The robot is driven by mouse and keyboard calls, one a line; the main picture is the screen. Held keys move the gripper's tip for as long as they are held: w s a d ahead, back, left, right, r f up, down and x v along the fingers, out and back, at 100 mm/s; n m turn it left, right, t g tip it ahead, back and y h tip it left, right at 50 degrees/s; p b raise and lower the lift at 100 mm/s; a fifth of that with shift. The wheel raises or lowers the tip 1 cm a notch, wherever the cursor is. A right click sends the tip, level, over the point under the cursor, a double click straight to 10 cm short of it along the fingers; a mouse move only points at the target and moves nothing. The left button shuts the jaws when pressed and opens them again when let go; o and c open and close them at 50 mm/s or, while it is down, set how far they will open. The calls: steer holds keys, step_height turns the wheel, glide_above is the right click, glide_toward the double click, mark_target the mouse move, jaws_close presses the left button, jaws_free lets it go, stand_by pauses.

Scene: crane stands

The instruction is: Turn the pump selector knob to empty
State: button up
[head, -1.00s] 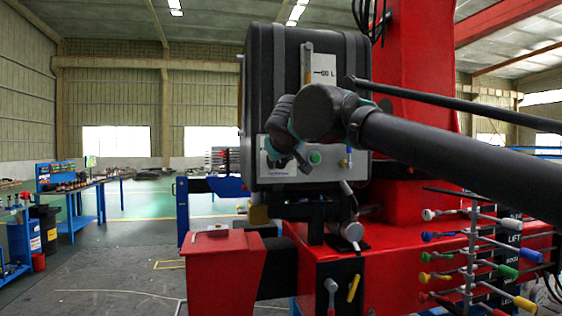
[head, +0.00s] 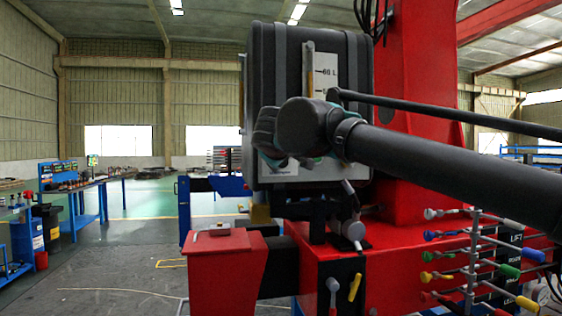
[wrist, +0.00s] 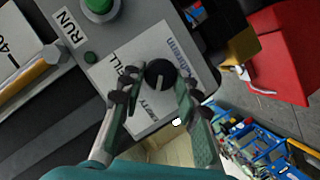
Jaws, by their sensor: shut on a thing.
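The pump selector knob (wrist: 160,73) is a round black knob with a light pointer line, on a white label plate (wrist: 118,72). The plate reads FILL on the upper left side and a partly covered word, seemingly EMPTY, nearer the gripper. The pointer line slants toward the lower part of the picture. My gripper (wrist: 159,86) has one finger on each side of the knob and is shut on it. In the head view my gripper (head: 265,137) is in front of the black tank's lower left face, and my arm hides the knob.
A green button (wrist: 98,5) marked RUN and a brass-coloured fitting (wrist: 38,75) are near the plate. The black tank (head: 283,85) stands beside a red column (head: 414,110). Several coloured levers (head: 475,255) stick out at the right.

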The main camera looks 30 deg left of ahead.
steer(key=o, duration=1.1)
steer(key=shift+o, duration=0.2)
steer(key=shift+s, duration=0.1)
steer(key=v, duration=1.2)
steer(key=shift+a, duration=0.1)
